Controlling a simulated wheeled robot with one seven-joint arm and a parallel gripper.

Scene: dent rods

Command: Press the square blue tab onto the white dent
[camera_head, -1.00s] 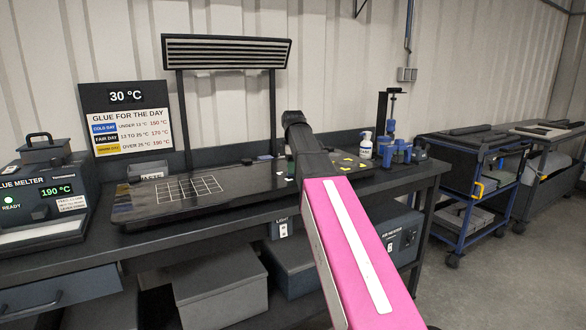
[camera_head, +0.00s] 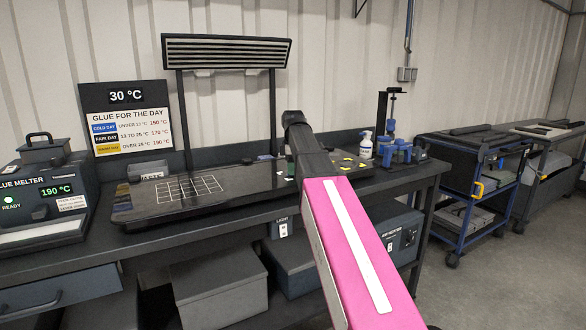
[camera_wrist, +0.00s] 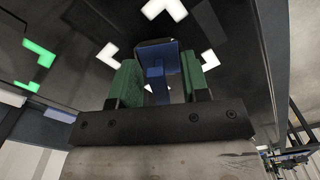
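In the wrist view the square blue tab (camera_wrist: 158,46) sits between the two green fingers of my gripper (camera_wrist: 160,80), which look shut on it. Its dark blue head points away from the palm, over the dark panel. White corner marks (camera_wrist: 107,55) lie around it on several sides, so the tab is over the white-marked area. The dent itself is hidden behind the tab, and I cannot tell whether the tab touches the panel. In the head view my arm hides the tab and most of the gripper.
Green corner marks (camera_wrist: 39,54) lie to the left in the wrist view. In the head view, yellow marks (camera_head: 346,168) lie right of my wrist on the dark panel (camera_head: 140,208). Blue items (camera_head: 402,152) and a white bottle (camera_head: 366,144) stand farther right. A lamp post (camera_head: 273,115) rises behind.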

